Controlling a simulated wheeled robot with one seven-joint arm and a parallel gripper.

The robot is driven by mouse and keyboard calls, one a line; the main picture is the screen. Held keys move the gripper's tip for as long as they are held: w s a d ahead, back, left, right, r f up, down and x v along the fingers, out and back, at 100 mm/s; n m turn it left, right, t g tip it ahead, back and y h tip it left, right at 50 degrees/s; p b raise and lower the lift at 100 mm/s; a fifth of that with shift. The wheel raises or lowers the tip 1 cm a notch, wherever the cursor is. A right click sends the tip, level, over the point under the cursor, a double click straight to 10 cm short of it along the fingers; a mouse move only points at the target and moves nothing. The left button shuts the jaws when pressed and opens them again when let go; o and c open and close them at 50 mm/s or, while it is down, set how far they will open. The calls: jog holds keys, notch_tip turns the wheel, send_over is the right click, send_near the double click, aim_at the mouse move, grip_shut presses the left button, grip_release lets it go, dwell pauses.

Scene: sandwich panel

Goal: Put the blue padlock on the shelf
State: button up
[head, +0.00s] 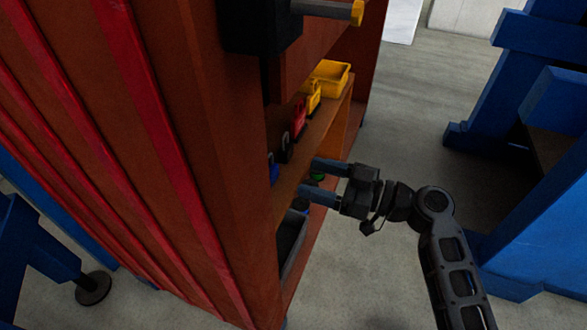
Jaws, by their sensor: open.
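The blue padlock (273,170) stands on the wooden shelf (313,142) in the orange-brown cabinet. It is at the near end of a row of padlocks, and the cabinet's side wall hides part of it. My gripper (308,177) is open and empty, its two fingers pointing left at the shelf's front edge. The fingertips look apart from the blue padlock; I cannot tell the exact distance.
Black (287,150), red (299,118) and yellow (313,97) padlocks stand farther along the shelf, before a yellow bin (331,77). A black box (262,25) juts out above.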

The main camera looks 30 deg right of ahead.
jog(key=shift+v, duration=1.7)
jog(key=shift+f, duration=0.1)
jog(key=s+a+f+m+g+h, duration=0.35)
jog(key=s+f+m+h, duration=0.5)
jog(key=s, duration=0.75)
jog(key=s+a+r+t+h, duration=0.1)
jog(key=s+r+t, duration=0.1)
jog(key=s+r, duration=0.4)
jog(key=s+a+r+n+t+h, duration=0.1)
jog(key=s+a+r+t, duration=0.1)
jog(key=s+r, duration=0.5)
jog(key=shift+s+a, duration=0.3)
jog(key=shift+s, duration=0.55)
